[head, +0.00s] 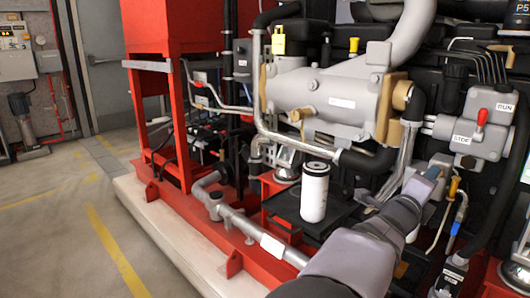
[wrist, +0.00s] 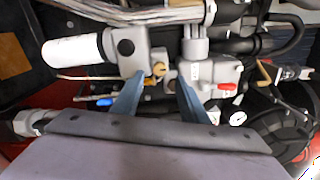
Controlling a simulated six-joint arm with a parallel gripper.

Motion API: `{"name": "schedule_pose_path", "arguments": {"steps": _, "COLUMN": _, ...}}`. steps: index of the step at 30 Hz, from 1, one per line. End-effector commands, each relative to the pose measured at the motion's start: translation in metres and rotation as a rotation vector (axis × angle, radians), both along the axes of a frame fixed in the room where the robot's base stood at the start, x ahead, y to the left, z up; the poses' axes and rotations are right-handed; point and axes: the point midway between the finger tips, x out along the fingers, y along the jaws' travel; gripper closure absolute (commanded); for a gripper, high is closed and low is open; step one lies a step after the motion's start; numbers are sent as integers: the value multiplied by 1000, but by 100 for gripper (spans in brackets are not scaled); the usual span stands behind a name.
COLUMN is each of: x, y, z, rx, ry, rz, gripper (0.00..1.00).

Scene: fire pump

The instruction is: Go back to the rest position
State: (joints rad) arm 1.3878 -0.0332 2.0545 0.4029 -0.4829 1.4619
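My gripper (head: 434,174) is at the right of the head view, in front of the fire pump engine. Its arm reaches up from the bottom edge. In the wrist view my gripper (wrist: 160,78) shows two blue-grey fingers set apart with nothing held between them. Behind the gap is a grey metal block with a brass-coloured fitting (wrist: 158,69). I cannot tell whether the fingertips touch anything. The grey control box (head: 487,125) with a red lever (head: 481,117) is above and right of the gripper. The red lever also shows in the wrist view (wrist: 226,87), right of the fingers.
A white cylindrical filter (head: 314,192) stands on a black plate left of my arm. Grey pipes (head: 235,217) and the red frame (head: 176,120) crowd the left. Black hoses and a yellow-handled fitting (head: 453,189) are close to the gripper. Open floor (head: 60,215) is at far left.

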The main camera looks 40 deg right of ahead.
Motion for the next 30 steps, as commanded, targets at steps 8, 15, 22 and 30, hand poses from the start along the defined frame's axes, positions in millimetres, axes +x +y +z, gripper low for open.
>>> {"name": "schedule_pose_path", "arguments": {"steps": 8, "x": 13, "y": 2, "z": -32, "rx": 117, "ry": 350, "rz": 73, "gripper": 60}}
{"name": "schedule_pose_path", "arguments": {"steps": 15, "x": 40, "y": 49, "z": -152, "rx": 425, "ry": 960, "rz": 437, "gripper": 60}}
{"name": "schedule_pose_path", "arguments": {"steps": 22, "x": 45, "y": 157, "z": -266, "rx": 657, "ry": 1390, "rz": 965, "gripper": 60}}
{"name": "schedule_pose_path", "arguments": {"steps": 30, "x": 87, "y": 323, "z": -322, "rx": 655, "ry": 1732, "rz": 1670, "gripper": 60}}
